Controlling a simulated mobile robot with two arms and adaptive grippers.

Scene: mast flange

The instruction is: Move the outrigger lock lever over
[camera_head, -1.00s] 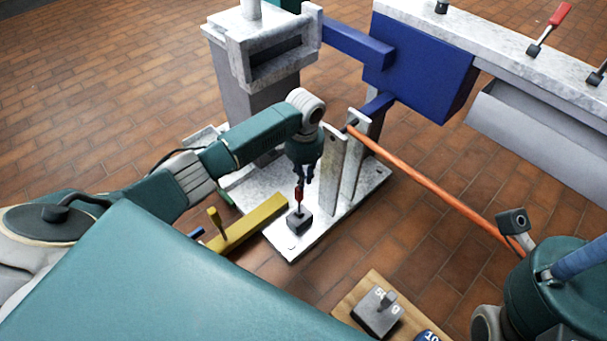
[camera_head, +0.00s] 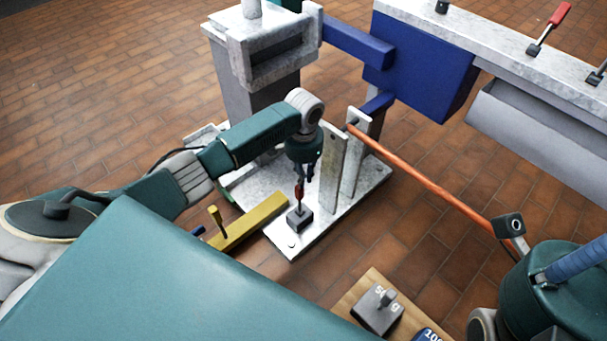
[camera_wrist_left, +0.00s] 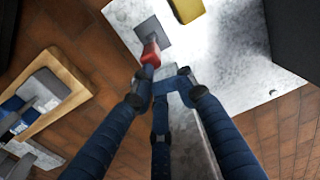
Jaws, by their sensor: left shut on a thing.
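The lock lever is a short lever with a red handle (camera_head: 299,189) on a dark block, standing near the front corner of a pale base plate (camera_head: 318,232). My left gripper (camera_head: 303,180) reaches down from above and is shut on the handle; its fingers hide the handle's top. The left wrist view shows the red handle (camera_wrist_left: 150,54) at the blue fingertips (camera_wrist_left: 163,84), with the dark square block beyond it. My right gripper (camera_head: 585,257) shows only in part at the right edge, and its fingertips are out of frame.
Two upright plates (camera_head: 333,165) stand just right of my left gripper. An orange bar (camera_head: 430,180) slopes from them toward my right arm. A yellow beam (camera_head: 250,222) lies left of the lever. A wooden board (camera_head: 350,297) with a grey weight (camera_head: 377,312) is at the front.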

